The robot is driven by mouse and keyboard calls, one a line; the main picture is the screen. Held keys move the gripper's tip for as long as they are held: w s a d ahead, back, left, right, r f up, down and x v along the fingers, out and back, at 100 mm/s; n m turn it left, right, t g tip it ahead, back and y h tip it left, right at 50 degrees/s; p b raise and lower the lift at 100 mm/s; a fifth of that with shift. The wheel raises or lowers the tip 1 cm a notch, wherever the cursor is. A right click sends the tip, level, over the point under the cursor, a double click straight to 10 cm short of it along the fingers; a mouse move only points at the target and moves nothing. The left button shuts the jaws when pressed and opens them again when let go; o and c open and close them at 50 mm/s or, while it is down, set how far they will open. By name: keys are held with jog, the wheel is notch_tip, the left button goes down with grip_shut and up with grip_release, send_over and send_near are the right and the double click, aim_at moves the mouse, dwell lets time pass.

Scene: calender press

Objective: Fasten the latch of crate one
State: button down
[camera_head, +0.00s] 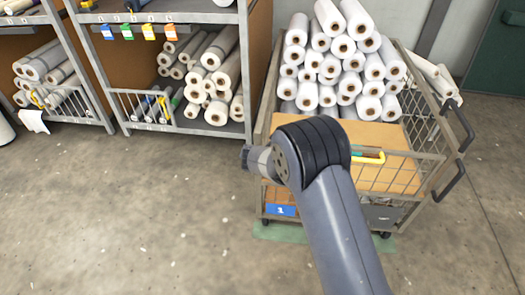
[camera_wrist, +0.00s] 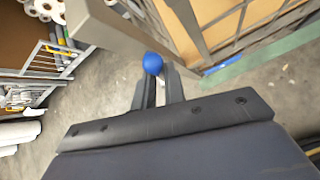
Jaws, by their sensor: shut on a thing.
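Crate one is a wire-sided trolley (camera_head: 428,160) with a blue label "1" (camera_head: 281,210), on the right in the head view. Its metal post and wire mesh (camera_wrist: 240,22) fill the top of the wrist view. A round blue knob (camera_wrist: 153,63), which looks like the latch's grip, sits at my fingertips. My gripper (camera_wrist: 160,78) is shut on it, close beside the crate's frame. The rest of the latch is hidden, so I cannot tell its position. In the head view my arm covers the gripper and the knob.
White rolls (camera_head: 340,60) are stacked on the trolley, above a brown board (camera_head: 385,135). A yellow-handled thing (camera_head: 370,157) lies near its front edge. A metal shelf rack (camera_head: 185,130) stands to the left. The concrete floor (camera_head: 130,215) in front is clear.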

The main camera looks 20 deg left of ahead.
jog(key=shift+s+a+r+n+t+h+p, duration=0.15)
jog(key=shift+a+n+h+p, duration=0.15)
jog(key=shift+a+h+p, duration=0.45)
jog(key=shift+s+a+f+n+t+h+p, duration=0.15)
jog(key=shift+n+h+p, duration=0.25)
jog(key=shift+p, duration=0.65)
jog(key=c, duration=1.5)
grip_release()
jog(key=shift+r, duration=0.1)
jog(key=v, duration=1)
jog(key=shift+s+a+r, duration=0.15)
jog(key=shift+s+r, duration=0.05)
jog(key=shift+s, duration=0.05)
